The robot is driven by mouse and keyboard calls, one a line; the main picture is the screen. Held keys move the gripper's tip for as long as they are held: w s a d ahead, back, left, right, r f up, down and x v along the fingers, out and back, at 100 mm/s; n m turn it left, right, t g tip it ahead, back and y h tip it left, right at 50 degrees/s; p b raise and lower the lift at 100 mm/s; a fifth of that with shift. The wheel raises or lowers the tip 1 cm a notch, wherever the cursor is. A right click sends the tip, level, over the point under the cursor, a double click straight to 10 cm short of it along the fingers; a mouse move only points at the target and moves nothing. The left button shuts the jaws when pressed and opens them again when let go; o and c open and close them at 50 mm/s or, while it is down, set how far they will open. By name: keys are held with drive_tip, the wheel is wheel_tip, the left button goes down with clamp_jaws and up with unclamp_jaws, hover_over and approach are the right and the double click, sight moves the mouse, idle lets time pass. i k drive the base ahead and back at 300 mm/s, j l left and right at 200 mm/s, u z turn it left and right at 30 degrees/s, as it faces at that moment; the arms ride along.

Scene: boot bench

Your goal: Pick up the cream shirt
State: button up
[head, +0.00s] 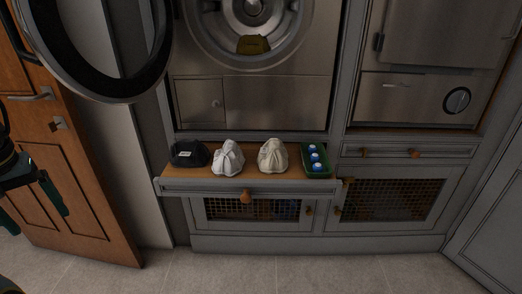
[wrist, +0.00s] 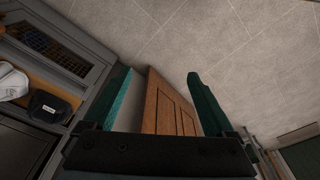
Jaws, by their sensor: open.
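The cream shirt (head: 273,156) is a bunched cream bundle on the pulled-out wooden drawer shelf (head: 205,174) below the round-doored machine, right of a white bundle (head: 228,157). My gripper (head: 36,214) is at the far left of the head view, well away from the shirt, in front of the wooden door. In the wrist view my gripper (wrist: 158,78) has its two green fingers wide apart with nothing between them. That view shows the white bundle (wrist: 12,80) at its left edge; I cannot make out the cream shirt there.
A black folded item (head: 189,153) and a green tray (head: 325,174) with blue-topped things flank the bundles. The machine's round door (head: 158,82) hangs open above left; a dark yellow item (head: 253,44) lies in its drum. The wooden door (head: 88,190) stands left. The tiled floor in front is clear.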

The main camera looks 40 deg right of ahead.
sight(272, 158)
drive_tip(key=k+l+u, duration=0.1)
drive_tip(key=u, duration=0.4)
drive_tip(key=k+l+u, duration=0.1)
drive_tip(key=l+u, duration=0.15)
drive_tip(key=u, duration=0.25)
drive_tip(key=k+l+u, duration=0.2)
drive_tip(key=k, duration=0.25)
drive_tip(key=k+l+u, duration=0.45)
drive_tip(key=k, duration=0.45)
drive_tip(key=k+l, duration=0.1)
drive_tip(key=k, duration=0.4)
drive_tip(key=k+l, duration=0.15)
drive_tip(key=k, duration=0.3)
